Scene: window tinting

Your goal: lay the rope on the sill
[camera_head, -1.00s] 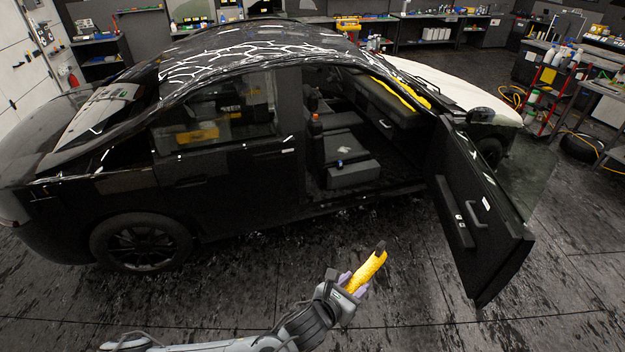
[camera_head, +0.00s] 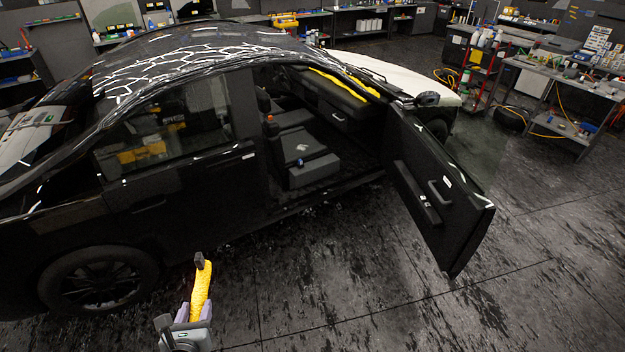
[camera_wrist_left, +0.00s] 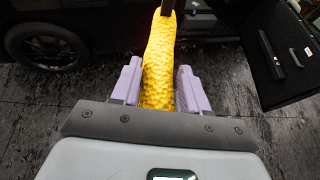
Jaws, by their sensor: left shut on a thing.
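My left gripper (camera_head: 193,322) is shut on a short yellow rope (camera_head: 201,290) with a dark end cap, held upright off the floor in front of the car's rear door. In the left wrist view the rope (camera_wrist_left: 158,65) stands between the two lilac fingers (camera_wrist_left: 157,85). Another yellow strip (camera_head: 345,82) lies along the dashboard at the windshield base inside the car; I cannot tell if it is a rope. The closed rear door's window sill (camera_head: 190,161) is above and to the left of the gripper. My right gripper is not in view.
The black car's front door (camera_head: 440,205) stands wide open to the right. A rear wheel (camera_head: 97,280) is left of my gripper. The dark floor (camera_head: 350,270) is clear at the middle and right. Workbenches and a red cart (camera_head: 482,65) stand farther back.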

